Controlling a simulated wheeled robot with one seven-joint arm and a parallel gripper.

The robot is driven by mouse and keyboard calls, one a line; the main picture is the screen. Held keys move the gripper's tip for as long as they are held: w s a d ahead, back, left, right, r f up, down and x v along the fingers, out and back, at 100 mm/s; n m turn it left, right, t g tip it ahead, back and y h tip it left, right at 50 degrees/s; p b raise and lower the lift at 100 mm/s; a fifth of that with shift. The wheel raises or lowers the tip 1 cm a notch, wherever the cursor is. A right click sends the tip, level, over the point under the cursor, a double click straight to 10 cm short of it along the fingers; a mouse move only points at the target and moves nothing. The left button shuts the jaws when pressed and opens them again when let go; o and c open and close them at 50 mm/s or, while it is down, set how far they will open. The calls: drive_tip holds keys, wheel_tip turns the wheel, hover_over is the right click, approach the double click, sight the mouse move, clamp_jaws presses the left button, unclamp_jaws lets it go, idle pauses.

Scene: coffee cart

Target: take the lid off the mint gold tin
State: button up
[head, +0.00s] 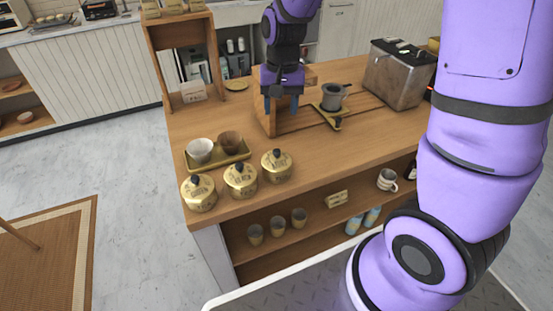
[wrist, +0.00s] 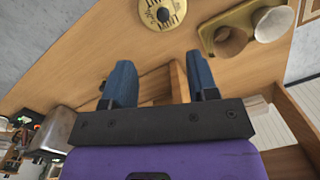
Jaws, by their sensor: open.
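Three round gold tins with dark-knobbed lids stand along the front left edge of the counter in the head view: a left tin (head: 199,195), a middle tin (head: 240,182) and a right tin (head: 277,168). All three lids are on. The right tin also shows at the top of the wrist view (wrist: 150,20), where its upside-down lettering seems to read MINT. The labels are too small to read surely in the head view. My gripper (head: 282,104) is open and empty, pointing down near the wooden stand, behind and apart from the tins. Its two blue fingers show in the wrist view (wrist: 161,82).
A gold tray (head: 246,151) with a white cup (head: 200,150) and a brown cup (head: 230,143) sits behind the tins. The wooden stand (head: 268,120), a portafilter (head: 328,118) and a steel machine (head: 398,75) stand further right. Bare counter lies right of the tins.

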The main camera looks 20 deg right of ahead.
sight(277, 151)
drive_tip(key=shift+g, duration=0.3)
drive_tip(key=shift+a+f, duration=0.15)
drive_tip(key=shift+f, duration=2.3)
drive_tip(key=shift+a+f, duration=0.15)
drive_tip(key=shift+f, duration=2.3)
drive_tip(key=shift+a+f, duration=0.15)
drive_tip(key=shift+f, duration=2.3)
drive_tip(key=c, duration=1)
clamp_jaws()
